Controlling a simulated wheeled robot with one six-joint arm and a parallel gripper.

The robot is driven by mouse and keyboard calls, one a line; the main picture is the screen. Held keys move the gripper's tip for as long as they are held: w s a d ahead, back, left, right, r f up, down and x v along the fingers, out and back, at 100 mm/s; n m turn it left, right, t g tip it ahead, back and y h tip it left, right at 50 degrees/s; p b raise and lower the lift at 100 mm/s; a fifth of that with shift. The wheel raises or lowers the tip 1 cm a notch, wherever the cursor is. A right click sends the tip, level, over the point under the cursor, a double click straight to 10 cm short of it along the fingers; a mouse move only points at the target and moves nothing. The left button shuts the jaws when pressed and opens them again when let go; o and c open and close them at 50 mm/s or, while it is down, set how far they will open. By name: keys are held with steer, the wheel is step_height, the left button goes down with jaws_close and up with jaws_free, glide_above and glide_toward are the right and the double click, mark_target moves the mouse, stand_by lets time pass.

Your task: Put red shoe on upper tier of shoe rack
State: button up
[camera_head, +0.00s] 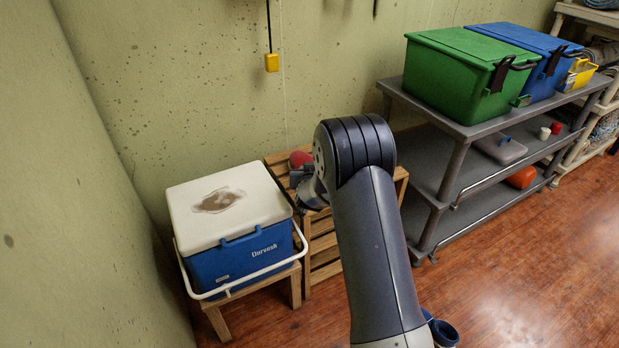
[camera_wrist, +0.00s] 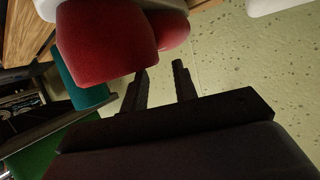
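The red shoe (camera_wrist: 105,42) is large in the wrist view, with a pale sole edge at the top of the picture. A second red part (camera_wrist: 170,30) shows just behind it; I cannot tell if it is the same shoe or its pair. In the head view a bit of red (camera_head: 300,159) shows on the slatted wooden rack (camera_head: 323,243), largely hidden by my arm. My gripper (camera_wrist: 160,80) has its two dark fingers apart with only wall seen between them. The left fingertip is close to the red shoe; contact cannot be told.
A blue cooler (camera_head: 238,258) with a white lid stands on a small wooden stool left of the rack. A grey shelf cart (camera_head: 440,180) with a green bin (camera_head: 465,72) and a blue bin (camera_head: 530,55) stands right. A teal object (camera_wrist: 80,92) lies beside the red shoe.

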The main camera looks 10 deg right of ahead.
steer(key=v, duration=0.9)
steer(key=shift+s+p, duration=0.2)
steer(key=shift+p, duration=0.2)
steer(key=b+x, duration=0.1)
steer(key=x, duration=1.1)
steer(key=shift+w+f+b, duration=0.1)
steer(key=shift+f+b, duration=0.15)
steer(key=shift+b, duration=0.05)
step_height(320, 180, up, 4)
steer(key=shift+p, duration=0.7)
steer(key=shift+f, duration=0.1)
